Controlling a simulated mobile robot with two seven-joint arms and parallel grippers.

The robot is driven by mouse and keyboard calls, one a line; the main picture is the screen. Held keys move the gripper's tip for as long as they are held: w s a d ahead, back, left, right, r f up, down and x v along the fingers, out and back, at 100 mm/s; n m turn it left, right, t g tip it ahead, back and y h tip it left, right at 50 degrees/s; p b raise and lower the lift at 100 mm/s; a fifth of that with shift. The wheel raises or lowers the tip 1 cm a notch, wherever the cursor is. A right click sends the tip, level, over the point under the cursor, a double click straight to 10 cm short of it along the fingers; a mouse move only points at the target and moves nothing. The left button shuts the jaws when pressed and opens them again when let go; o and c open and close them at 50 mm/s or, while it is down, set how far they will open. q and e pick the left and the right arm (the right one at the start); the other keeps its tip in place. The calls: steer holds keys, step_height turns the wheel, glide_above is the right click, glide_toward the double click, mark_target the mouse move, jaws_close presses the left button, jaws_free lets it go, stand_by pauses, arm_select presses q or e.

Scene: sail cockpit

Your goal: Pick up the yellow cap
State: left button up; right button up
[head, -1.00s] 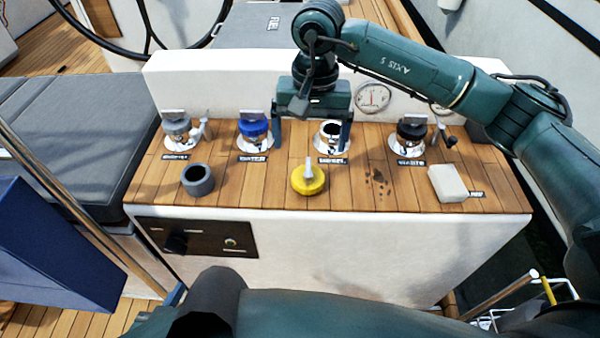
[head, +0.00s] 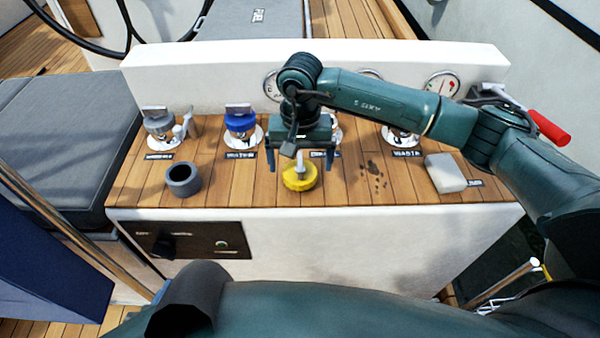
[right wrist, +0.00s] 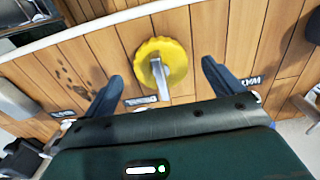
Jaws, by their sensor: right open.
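The yellow cap (head: 300,179) lies on the wooden counter top, with a pale upright handle on it. It also shows in the right wrist view (right wrist: 172,62), ahead of and between the two fingers. My right gripper (head: 301,165) is open and empty, just behind and above the cap in the head view. In the right wrist view its fingers (right wrist: 160,75) are spread wider than the cap and do not touch it. My left gripper is not in view.
A grey ring (head: 183,181) stands left of the cap. A white block (head: 445,172) lies to the right. Behind are the blue-capped fitting (head: 241,126), a grey-capped fitting (head: 160,124) and another (head: 401,138) partly hidden by my arm. The counter's front edge is close.

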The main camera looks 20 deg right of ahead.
step_height(320, 180, down, 3)
steer(key=shift+w+f, duration=0.15)
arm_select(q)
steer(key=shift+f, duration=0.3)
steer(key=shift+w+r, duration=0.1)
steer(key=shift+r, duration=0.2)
arm_select(e)
steer(key=c, duration=1.2)
steer(key=shift+o, duration=0.2)
step_height(320, 180, up, 10)
steer(key=shift+r, duration=0.1)
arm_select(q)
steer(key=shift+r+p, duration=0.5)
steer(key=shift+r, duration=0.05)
arm_select(e)
steer(key=shift+r, duration=1.45)
